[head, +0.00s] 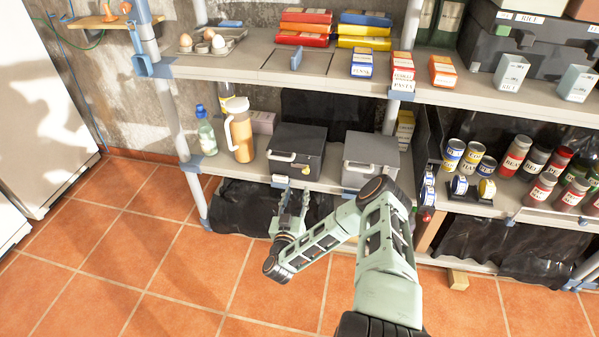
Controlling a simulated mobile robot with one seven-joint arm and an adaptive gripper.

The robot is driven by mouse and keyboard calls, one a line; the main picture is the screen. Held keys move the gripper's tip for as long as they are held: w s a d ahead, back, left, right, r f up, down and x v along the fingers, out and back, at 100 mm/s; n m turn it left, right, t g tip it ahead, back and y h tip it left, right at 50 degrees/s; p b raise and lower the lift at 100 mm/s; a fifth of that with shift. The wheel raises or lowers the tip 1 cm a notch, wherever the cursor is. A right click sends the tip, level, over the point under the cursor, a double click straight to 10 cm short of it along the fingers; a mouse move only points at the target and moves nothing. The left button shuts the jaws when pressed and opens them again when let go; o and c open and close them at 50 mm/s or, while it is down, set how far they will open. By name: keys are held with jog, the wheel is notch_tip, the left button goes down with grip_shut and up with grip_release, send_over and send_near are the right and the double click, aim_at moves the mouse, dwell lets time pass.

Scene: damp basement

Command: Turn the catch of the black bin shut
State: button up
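The black bin (311,141) stands on the middle shelf, with its lid down and a pale handle (283,157) on its front. A small light part, perhaps the catch (305,169), shows at the right of the handle; its turn is too small to read. My gripper (292,190) is in front of and below the black bin, near the shelf edge, pointing toward the bin. It appears apart from the handle. Its fingers are small and dark here, and I cannot tell whether they are open or shut. I see nothing held in it.
A grey bin (371,150) stands right of the black bin. A jug with orange drink (240,137) and a bottle (206,138) stand to the left. Cans (454,152) and jars (515,155) fill the right shelf. The upper shelf (250,66) overhangs the bins. The tiled floor (130,260) is clear at left.

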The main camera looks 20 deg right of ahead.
aim_at(305, 172)
jog(key=x, duration=0.3)
jog(key=b+x, duration=0.1)
jog(key=x, duration=0.3)
jog(key=d+b+x, duration=0.1)
jog(key=x, duration=0.2)
jog(key=shift+s+d+f, duration=0.1)
jog(key=shift+f, duration=0.1)
grip_shut()
